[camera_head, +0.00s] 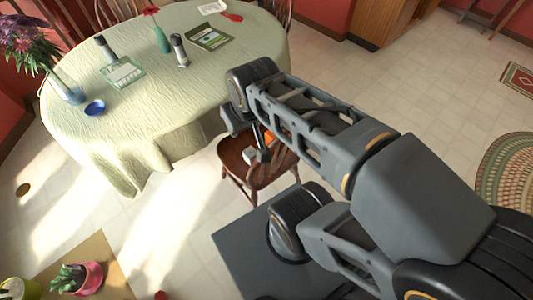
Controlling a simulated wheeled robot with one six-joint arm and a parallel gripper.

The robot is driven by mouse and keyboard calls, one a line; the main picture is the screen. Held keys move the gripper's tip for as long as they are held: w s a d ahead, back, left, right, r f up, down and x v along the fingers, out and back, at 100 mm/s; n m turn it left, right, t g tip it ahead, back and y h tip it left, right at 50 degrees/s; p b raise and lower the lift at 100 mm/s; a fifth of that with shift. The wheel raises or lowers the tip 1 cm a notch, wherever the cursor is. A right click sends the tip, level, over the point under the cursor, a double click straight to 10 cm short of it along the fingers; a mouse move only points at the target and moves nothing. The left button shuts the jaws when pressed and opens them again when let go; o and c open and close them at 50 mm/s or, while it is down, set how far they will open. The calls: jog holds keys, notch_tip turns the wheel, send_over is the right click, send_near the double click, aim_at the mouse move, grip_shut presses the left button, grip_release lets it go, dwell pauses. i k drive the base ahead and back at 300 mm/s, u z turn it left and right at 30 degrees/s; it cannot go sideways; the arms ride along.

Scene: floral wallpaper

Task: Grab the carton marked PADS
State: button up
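No lettering reading PADS can be made out in this view, so I cannot tell which item is the carton. A small white item (249,156) shows at the wooden chair (240,172), partly hidden by my gripper. An orange patch (270,137) shows just beside the fingers. My gripper (263,154) points down over the chair, off the front edge of the table. Its fingers are small and dark here, and I cannot tell whether they are open, shut or touching anything.
The table (150,35) with a pale green cloth holds a green-and-white item (122,72), a dark green item (209,37), dark cylinders, a blue bowl (95,107) and vases. Potted plants (80,278) stand at lower left. Floor at right is clear up to a round rug (510,175).

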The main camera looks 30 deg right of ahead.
aim_at(269, 135)
jog(key=k, duration=1.15)
jog(key=u, duration=1.1)
jog(key=i, duration=1)
jog(key=z, duration=0.55)
jog(key=i, duration=0.65)
jog(key=z, duration=0.75)
